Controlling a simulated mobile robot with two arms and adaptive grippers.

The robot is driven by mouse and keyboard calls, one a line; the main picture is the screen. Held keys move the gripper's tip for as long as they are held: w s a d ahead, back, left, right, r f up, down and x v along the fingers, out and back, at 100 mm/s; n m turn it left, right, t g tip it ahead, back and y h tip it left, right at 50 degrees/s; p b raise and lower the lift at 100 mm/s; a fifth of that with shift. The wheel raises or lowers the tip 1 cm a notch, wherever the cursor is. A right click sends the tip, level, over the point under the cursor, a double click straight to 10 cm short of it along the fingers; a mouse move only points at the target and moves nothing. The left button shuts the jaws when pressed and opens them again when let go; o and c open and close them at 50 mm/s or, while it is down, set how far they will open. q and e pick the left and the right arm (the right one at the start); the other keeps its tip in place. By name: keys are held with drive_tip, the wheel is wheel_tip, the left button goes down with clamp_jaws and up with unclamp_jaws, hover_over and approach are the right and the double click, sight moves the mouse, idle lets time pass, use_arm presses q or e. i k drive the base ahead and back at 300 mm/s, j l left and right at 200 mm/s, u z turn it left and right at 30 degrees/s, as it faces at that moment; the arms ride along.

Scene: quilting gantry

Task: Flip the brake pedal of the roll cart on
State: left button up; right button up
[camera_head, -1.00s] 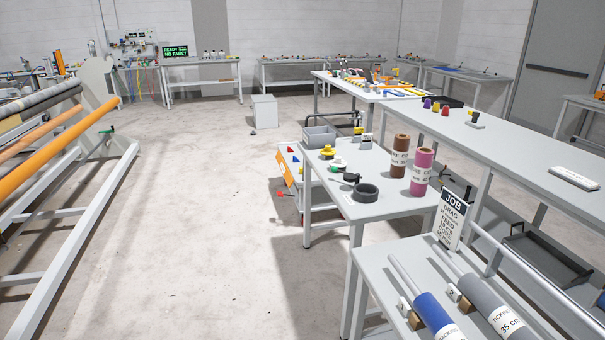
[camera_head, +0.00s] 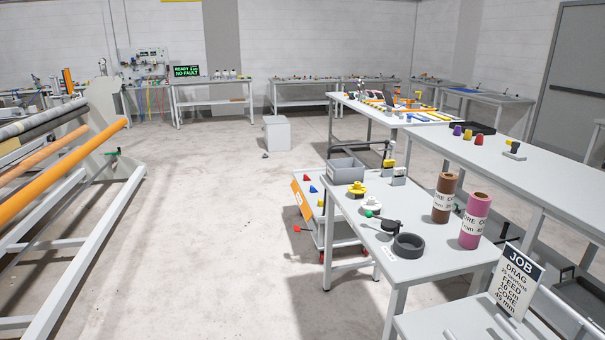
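A low grey cart (camera_head: 316,232) with an orange side panel and red casters stands partly behind and under the near grey table. A small red lever-like part (camera_head: 302,229) sticks out low on its left side, near the floor; it may be a pedal, but it is too small to tell whether it is up or down. At the lower right, the near end of a grey stand (camera_head: 440,322) with light rods shows beside the JOB sign (camera_head: 519,283); it is mostly cut off. I cannot tell which one is the roll cart. Neither gripper shows.
The near table (camera_head: 425,265) holds a brown core (camera_head: 445,197), a pink core (camera_head: 475,220), a dark ring (camera_head: 408,245) and a grey bin (camera_head: 345,170). The gantry with its orange roller (camera_head: 60,172) fills the left. The floor (camera_head: 210,240) between is clear; a grey box (camera_head: 276,133) stands farther back.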

sight(296, 228)
drive_tip(key=i+j+u, duration=0.3)
drive_tip(key=i, duration=0.55)
drive_tip(key=i+u, duration=0.35)
drive_tip(key=i, duration=0.45)
drive_tip(key=i+z, duration=0.15)
drive_tip(key=i, duration=0.25)
drive_tip(key=i+j+z, duration=0.2)
drive_tip(key=i, duration=0.25)
drive_tip(key=i+j+z, duration=0.15)
drive_tip(key=i, duration=0.25)
drive_tip(key=i+j+z, duration=0.2)
drive_tip(key=i, duration=0.2)
drive_tip(key=i+j+z, duration=0.45)
drive_tip(key=i, duration=0.15)
